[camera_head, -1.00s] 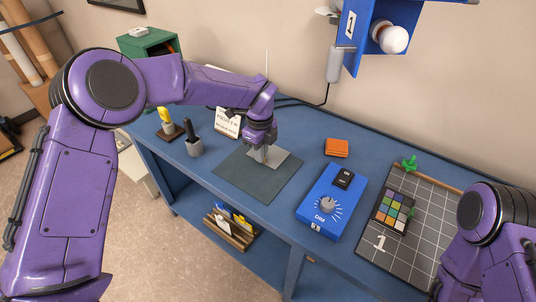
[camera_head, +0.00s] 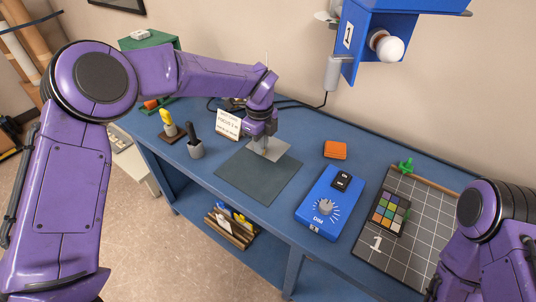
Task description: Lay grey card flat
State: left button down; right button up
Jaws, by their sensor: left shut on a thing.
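The grey card (camera_head: 279,151) is a light grey square over the back edge of a dark grey mat (camera_head: 255,180) on the blue table. My left gripper (camera_head: 264,150) points down at the card and is shut on it. The gripper hides part of the card. I cannot tell whether the card touches the mat or is slightly above it. My right arm shows at the right edge, but its gripper is out of the picture.
A blue dimmer box (camera_head: 330,205), an orange block (camera_head: 335,150) and a gridded board (camera_head: 405,225) with a colour chart (camera_head: 388,211) are to the right. A small sign (camera_head: 228,124), a black-handled tool in a grey holder (camera_head: 195,148) and a yellow-topped tool (camera_head: 168,122) are to the left.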

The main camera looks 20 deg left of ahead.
pick_arm(q)
jog(key=shift+r, duration=0.4)
